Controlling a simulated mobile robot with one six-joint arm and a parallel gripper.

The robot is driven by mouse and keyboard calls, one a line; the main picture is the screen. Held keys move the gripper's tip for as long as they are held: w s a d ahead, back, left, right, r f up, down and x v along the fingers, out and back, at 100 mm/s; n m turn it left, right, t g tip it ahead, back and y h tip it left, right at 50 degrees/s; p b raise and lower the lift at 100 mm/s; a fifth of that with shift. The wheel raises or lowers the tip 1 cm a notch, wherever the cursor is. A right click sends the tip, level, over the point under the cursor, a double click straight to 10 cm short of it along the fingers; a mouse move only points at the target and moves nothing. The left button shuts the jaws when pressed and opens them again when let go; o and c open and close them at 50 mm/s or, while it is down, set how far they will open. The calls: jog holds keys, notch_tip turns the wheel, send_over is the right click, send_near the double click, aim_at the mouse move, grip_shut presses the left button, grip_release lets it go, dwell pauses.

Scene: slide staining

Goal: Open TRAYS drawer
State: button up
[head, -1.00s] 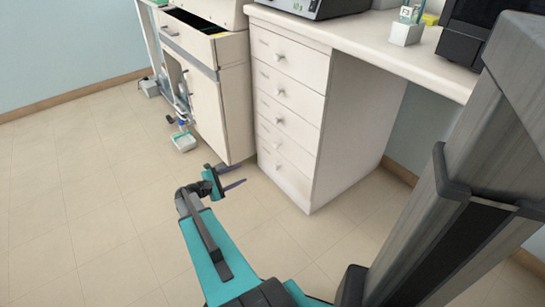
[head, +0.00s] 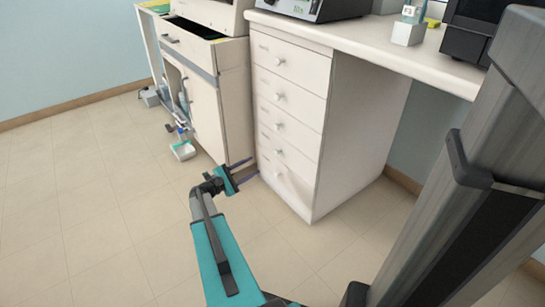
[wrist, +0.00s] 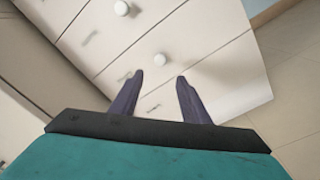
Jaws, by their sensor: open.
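A white drawer unit (head: 290,100) stands under the bench, with several shut drawers, each with a small round knob. Its labels are too small to read, so I cannot tell which drawer is TRAYS. My gripper (head: 244,170) is low, close in front of the lower drawers' left side. Its jaws are open, with nothing between the fingertips. In the wrist view, the two dark fingers (wrist: 158,90) point at the drawer fronts.
A cabinet (head: 205,90) to the left has its top drawer (head: 190,38) standing open. A dustpan (head: 183,150) is on the floor beside it. The white bench top (head: 400,60) overhangs at the right. The tiled floor (head: 90,200) at left is clear.

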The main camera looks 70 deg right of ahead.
aim_at(275, 154)
jog(key=b+x, duration=0.4)
jog(key=x, duration=0.8)
jog(key=shift+f, duration=0.15)
jog(key=shift+s+d, duration=0.3)
jog(key=shift+d, duration=0.2)
grip_shut()
jog(key=shift+a, duration=0.1)
